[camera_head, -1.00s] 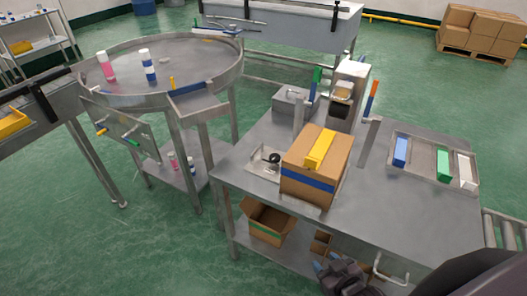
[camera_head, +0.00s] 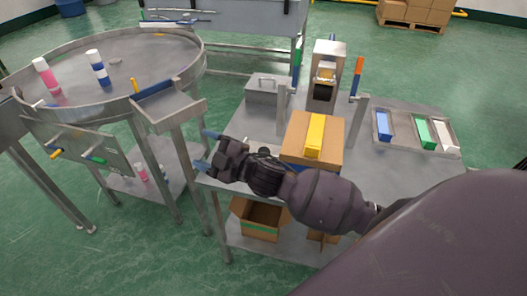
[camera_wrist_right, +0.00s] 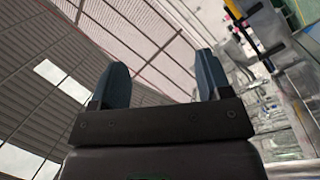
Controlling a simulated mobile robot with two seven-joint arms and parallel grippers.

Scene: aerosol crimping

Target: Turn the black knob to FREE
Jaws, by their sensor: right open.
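My right gripper (camera_head: 206,150) is open and empty, with its two blue-grey fingers pointing left past the table's left edge, toward the round turntable. In the right wrist view the open fingers (camera_wrist_right: 162,72) have nothing between them. The black knob is on the left part of the table, left of the cardboard box, in the earlier head view. Now my right wrist and gripper cover that area, and I cannot tell the knob apart from the dark wrist. Its setting cannot be read. My left gripper is not in view.
A cardboard box (camera_head: 296,128) with a yellow block (camera_head: 315,135) stands close behind my right forearm. A press (camera_head: 325,65) with upright levers stands behind it. A tray (camera_head: 408,142) of coloured blocks lies at right. A round turntable (camera_head: 130,70) with bottles stands left.

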